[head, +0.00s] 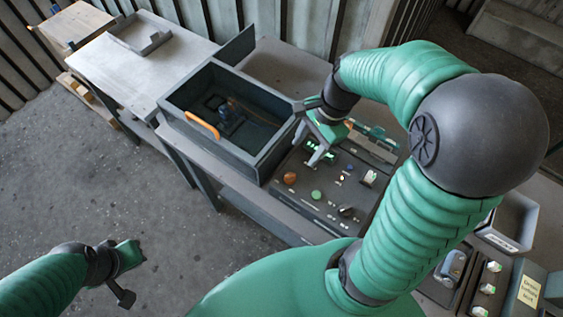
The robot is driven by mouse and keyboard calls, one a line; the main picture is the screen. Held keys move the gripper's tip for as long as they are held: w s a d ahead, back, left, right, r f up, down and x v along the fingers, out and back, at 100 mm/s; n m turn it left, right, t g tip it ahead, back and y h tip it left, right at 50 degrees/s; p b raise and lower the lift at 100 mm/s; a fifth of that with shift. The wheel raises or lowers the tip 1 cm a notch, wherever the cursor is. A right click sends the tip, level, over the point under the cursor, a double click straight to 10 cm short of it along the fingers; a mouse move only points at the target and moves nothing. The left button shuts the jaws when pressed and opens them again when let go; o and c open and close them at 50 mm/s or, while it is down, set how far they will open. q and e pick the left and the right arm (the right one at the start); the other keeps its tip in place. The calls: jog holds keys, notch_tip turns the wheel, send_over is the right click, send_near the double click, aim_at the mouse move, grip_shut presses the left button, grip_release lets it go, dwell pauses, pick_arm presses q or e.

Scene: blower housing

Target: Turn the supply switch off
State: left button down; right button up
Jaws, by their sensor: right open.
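A dark control panel (325,210) lies on the bench, with a red button (290,178), a green button (316,194), a black knob (346,211) and a pale switch (369,178). No label is readable, so I cannot tell which control is the supply switch. My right gripper (309,152) is open and empty, above the panel's far left part near a lit green display (322,149). Its arm hides part of the panel's right side. My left gripper (127,275) hangs over the floor at lower left, away from the bench; its jaw opening is unclear.
An open dark box (185,128) with an orange handle (202,125) stands left of the panel. A grey tray (511,222), a unit with pale switches (489,288) and a yellow note (529,290) are at right.

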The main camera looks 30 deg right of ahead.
notch_tip(320, 180, up, 3)
jog(key=s+d+m, duration=0.2)
jog(key=m, duration=0.2)
jog(key=m+y, duration=0.1)
send_near(291, 175)
jog(key=f, duration=0.2)
jog(key=shift+w+a+f+t, duration=0.3)
jog(key=shift+w+a, duration=0.05)
jog(key=x, duration=0.3)
jog(key=s+b+x, duration=0.1)
jog(key=x, duration=0.1)
jog(key=shift+a+f, duration=0.1)
jog(key=shift+f, duration=0.3)
jog(key=shift+w+f, duration=0.2)
jog(key=shift+f, duration=0.15)
jog(key=shift+w+f, duration=0.15)
jog(key=shift+w, duration=0.1)
jog(key=shift+s+a, duration=0.2)
jog(key=c, duration=0.9)
pick_arm(q)
jog(key=shift+s+d, duration=0.2)
jog(key=shift+s, duration=0.9)
pick_arm(e)
grip_shut()
